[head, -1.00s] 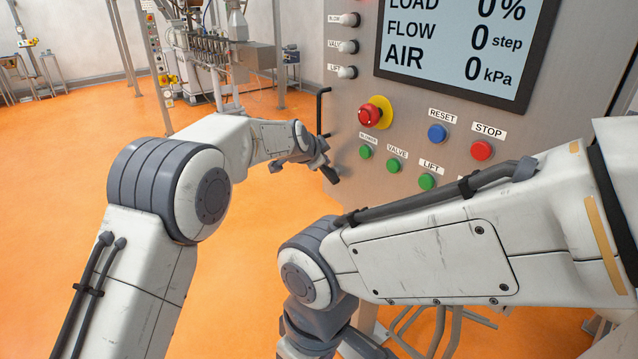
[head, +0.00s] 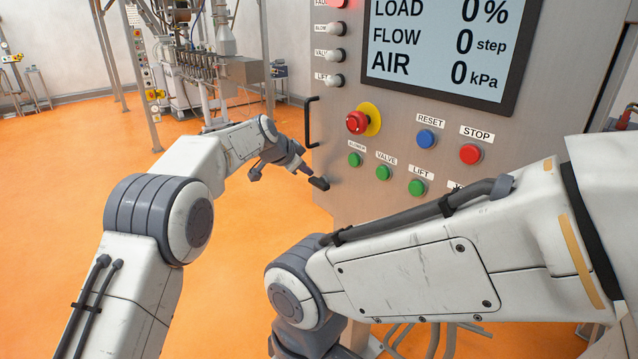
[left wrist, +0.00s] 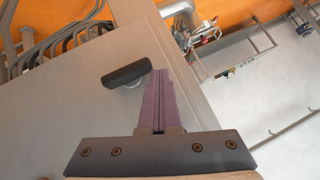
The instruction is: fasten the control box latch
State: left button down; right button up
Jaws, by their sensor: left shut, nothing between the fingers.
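The control box (head: 335,205) is a grey metal cabinet with a screen and buttons. Its latch (head: 319,183) is a short dark lever low on the left edge of the front panel. In the left wrist view the latch (left wrist: 128,73) lies tilted across the panel, with a silver base partly showing under it. My left gripper (head: 304,168) is shut and empty, just left of the latch. In the left wrist view its fingertips (left wrist: 160,72) are at the lever's right end; I cannot tell whether they touch it. My right arm crosses the lower right; its gripper is hidden.
A black bar handle (head: 309,122) stands out from the panel's left edge above the latch. A red emergency knob (head: 357,122) and several green buttons (head: 384,172) are to the right.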

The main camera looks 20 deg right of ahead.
pick_arm(q)
jog(key=shift+d, duration=0.1)
jog(key=s+a+r, duration=0.1)
jog(key=a+r, duration=0.2)
jog(key=r, duration=0.2)
jog(key=s+a+r+b, duration=0.1)
jog(key=s+a+r, duration=0.1)
jog(key=r, duration=0.4)
jog(key=shift+a, duration=0.8)
